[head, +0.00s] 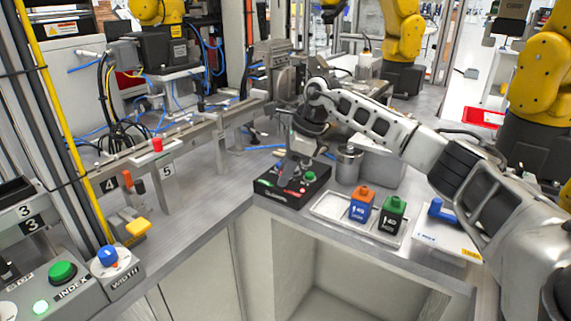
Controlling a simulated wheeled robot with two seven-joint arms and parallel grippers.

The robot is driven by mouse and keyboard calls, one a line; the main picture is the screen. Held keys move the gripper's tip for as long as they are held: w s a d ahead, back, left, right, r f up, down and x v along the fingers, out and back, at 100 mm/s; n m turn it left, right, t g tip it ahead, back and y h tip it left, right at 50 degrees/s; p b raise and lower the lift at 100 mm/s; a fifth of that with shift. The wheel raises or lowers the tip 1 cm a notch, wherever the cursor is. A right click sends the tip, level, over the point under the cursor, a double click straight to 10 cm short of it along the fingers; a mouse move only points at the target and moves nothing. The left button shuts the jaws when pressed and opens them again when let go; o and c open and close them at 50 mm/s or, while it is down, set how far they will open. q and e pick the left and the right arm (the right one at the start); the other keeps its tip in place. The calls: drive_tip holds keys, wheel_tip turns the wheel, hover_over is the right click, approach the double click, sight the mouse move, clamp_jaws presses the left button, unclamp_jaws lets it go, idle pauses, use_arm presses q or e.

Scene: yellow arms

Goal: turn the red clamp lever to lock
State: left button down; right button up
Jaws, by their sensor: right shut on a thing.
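A low black box (290,198) stands near the counter's inner corner, with a green round part (309,176) on its top. My right gripper (285,177) points down over the box, its fingers shut. The red clamp lever (291,189) seems to be at the fingertips on this box. Only a small bit of red shows there; the fingers hide the rest, so its angle cannot be told. My left gripper is not in view.
Right of the box, a tray (326,208) holds a blue-and-orange block (362,204) and a green-and-black block (392,215). A metal cylinder (348,164) stands behind. A rail with a red cap (157,145) runs at left. The counter left of the box is clear.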

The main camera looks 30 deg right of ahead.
use_arm(q)
drive_tip(key=shift+p, duration=0.3)
use_arm(e)
drive_tip(key=shift+w+r+n+g, duration=0.1)
drive_tip(key=shift+n+g, duration=0.3)
drive_tip(key=shift+n, duration=0.7)
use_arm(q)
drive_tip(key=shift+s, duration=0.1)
use_arm(e)
drive_tip(key=o, duration=1)
drive_tip(key=shift+d, duration=0.1)
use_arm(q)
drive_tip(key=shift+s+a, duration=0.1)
use_arm(e)
drive_tip(key=v, duration=1.6)
drive_tip(key=shift+w+d, duration=0.1)
drive_tip(key=shift+d, duration=0.1)
